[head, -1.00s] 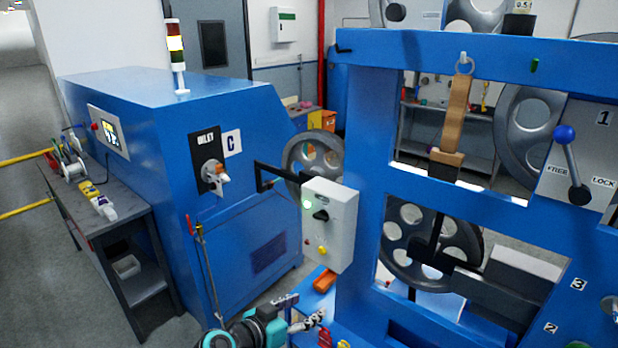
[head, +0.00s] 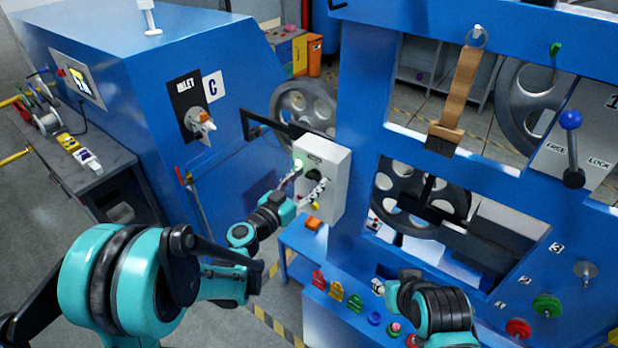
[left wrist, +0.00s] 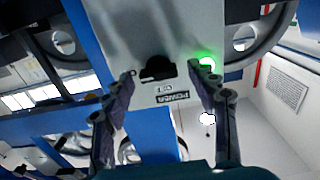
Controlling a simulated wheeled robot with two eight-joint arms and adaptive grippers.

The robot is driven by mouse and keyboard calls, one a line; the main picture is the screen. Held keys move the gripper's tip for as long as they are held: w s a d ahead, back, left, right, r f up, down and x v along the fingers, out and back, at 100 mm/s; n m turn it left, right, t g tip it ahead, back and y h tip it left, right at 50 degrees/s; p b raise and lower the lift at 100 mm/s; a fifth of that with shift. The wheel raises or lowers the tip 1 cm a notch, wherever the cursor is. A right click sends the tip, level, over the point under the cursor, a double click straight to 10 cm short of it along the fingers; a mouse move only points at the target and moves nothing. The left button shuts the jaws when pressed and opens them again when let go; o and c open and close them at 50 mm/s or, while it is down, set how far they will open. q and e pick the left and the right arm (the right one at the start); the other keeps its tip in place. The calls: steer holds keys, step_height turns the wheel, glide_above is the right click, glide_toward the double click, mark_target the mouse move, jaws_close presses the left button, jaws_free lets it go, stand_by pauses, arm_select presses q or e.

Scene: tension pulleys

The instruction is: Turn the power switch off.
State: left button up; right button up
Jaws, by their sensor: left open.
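The power switch is a black knob (head: 313,174) on the front of a pale grey control box (head: 338,190), beside a lit green lamp (head: 298,163). My left gripper (head: 310,177) is open in front of the box, with its fingers spread on either side of the knob. In the left wrist view the knob (left wrist: 158,68) sits between the open fingertips (left wrist: 163,72), above a POWER label (left wrist: 172,97). I cannot tell whether the fingers touch it. The green lamp (left wrist: 207,63) glows by the right fingertip. My right gripper (head: 379,287) is low near the bench, its fingers unclear.
The box hangs on a black bracket (head: 270,123) beside the large blue frame (head: 360,100). Coloured parts, including a yellow one (head: 337,291), lie on a low blue bench. A blue machine (head: 120,60) stands at the left.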

arm_select(q)
steer(key=shift+w+d+r, duration=0.1)
steer(key=shift+w+d, duration=0.05)
steer(key=c, duration=1.2)
steer(key=shift+o, duration=0.2)
